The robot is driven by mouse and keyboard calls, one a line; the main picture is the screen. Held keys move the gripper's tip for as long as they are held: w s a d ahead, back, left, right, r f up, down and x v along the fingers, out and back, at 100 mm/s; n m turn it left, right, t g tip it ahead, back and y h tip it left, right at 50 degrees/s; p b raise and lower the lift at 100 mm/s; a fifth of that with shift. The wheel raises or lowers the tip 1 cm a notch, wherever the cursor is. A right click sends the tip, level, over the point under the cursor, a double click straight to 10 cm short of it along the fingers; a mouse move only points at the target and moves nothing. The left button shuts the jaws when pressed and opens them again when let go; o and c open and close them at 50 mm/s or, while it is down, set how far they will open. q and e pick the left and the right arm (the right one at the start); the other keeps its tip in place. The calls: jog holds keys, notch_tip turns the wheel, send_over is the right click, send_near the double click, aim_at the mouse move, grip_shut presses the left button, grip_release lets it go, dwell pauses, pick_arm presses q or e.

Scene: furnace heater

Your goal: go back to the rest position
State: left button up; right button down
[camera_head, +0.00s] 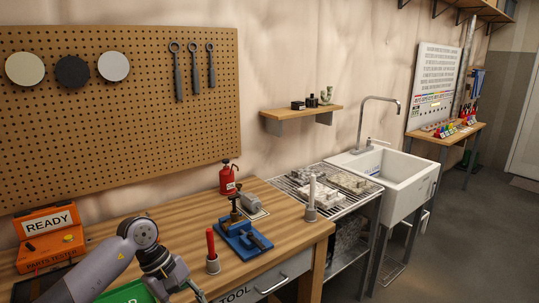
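My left arm reaches in from the lower left over the wooden workbench (188,235). Its gripper (190,292) is at the bottom edge of the view, beside a green tray (128,293) and left of a red-handled tool in a grey holder (213,265). The gripper's fingertips are small and partly cut off, so I cannot see whether it is open or shut, or whether it holds anything. My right arm and gripper are not in view.
An orange parts tester (50,237) marked READY stands at the bench's left. A blue fixture (244,238), a red bottle (227,178) and a grey motor-like part (253,203) are on the bench. A wire rack (332,190) and white sink (400,175) stand right; open floor lies beyond.

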pick_arm(q)
jog(key=w+d+f+n+t+h, duration=0.1)
jog(key=d+f+n+t+h, duration=0.1)
jog(key=d+f+n+h, duration=0.45)
jog(key=w+d+f+n+t+h, duration=0.2)
jog(key=d+n+t+h, duration=0.15)
jog(key=n, duration=0.65)
jog(key=a+f+n+t+y, duration=0.35)
jog(key=f+n+t, duration=0.35)
jog(key=f+n, duration=0.55)
jog(key=s+a+f+n+y, duration=0.4)
jog(key=s+a+f+n, duration=0.1)
jog(key=f+n, duration=0.35)
jog(key=s+a+f+n+y, duration=0.35)
jog(key=s+f+n, duration=0.25)
jog(key=f+n, duration=0.3)
jog(key=s+a+f+n+g+y, duration=0.1)
jog(key=s+f+n+g, duration=0.2)
jog(key=s, duration=0.9)
jog(key=s+a+f+n+g+y, duration=0.1)
jog(key=s+f+n+g, duration=0.3)
jog(key=s+f, duration=0.5)
jog(key=s+a+f+n+g+y, duration=0.2)
jog(key=s+f+n, duration=0.3)
jog(key=s, duration=1.2)
jog(key=shift+a+f+n+g, duration=0.15)
jog(key=shift+f+n+g, duration=0.25)
jog(key=shift+g, duration=0.25)
jog(key=shift+c, duration=0.8)
